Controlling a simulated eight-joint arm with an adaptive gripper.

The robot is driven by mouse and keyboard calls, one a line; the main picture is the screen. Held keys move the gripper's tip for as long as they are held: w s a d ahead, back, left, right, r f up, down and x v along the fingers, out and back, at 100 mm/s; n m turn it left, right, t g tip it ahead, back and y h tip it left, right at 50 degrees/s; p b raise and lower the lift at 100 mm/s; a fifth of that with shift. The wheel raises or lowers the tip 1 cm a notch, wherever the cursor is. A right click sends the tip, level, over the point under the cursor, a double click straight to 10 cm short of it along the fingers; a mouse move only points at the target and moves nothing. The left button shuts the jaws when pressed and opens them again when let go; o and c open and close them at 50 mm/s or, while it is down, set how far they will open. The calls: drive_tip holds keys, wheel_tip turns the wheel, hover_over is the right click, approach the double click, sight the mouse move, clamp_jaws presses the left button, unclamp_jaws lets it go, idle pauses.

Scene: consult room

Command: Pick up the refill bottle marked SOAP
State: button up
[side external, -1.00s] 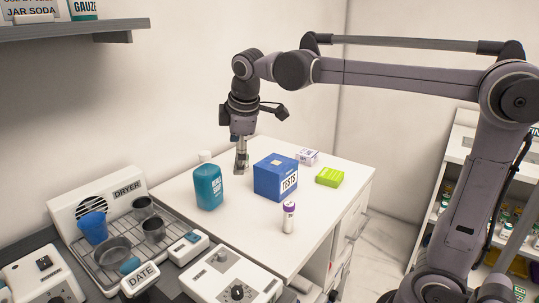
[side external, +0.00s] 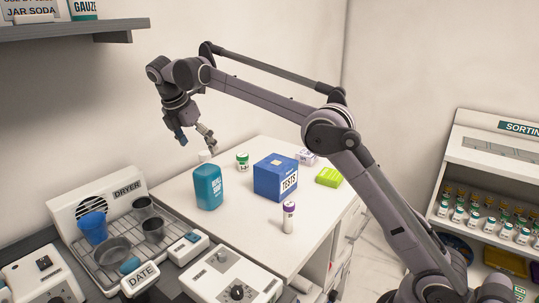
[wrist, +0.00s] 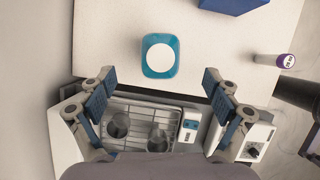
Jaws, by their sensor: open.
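The refill bottle (side external: 208,188) is teal with a white cap and stands upright on the white table (side external: 255,225). White print on its front partly reads as REFILL SOAP, though it is small. My gripper (side external: 197,140) is open and empty, in the air above and slightly left of the bottle. In the wrist view the bottle (wrist: 160,56) is seen from above, its round white cap showing just beyond my spread fingertips (wrist: 162,83). Nothing touches the bottle.
A small green-and-white jar (side external: 242,161) stands behind the bottle. A blue TESTS box (side external: 268,180), a purple-capped vial (side external: 289,217) and a lime green box (side external: 328,177) stand to the right. The dryer (side external: 125,205), with cups on its rack, is at left.

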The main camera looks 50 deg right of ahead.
sight(210, 168)
drive_tip(key=shift+x, duration=5.1)
drive_tip(key=c, duration=1.8)
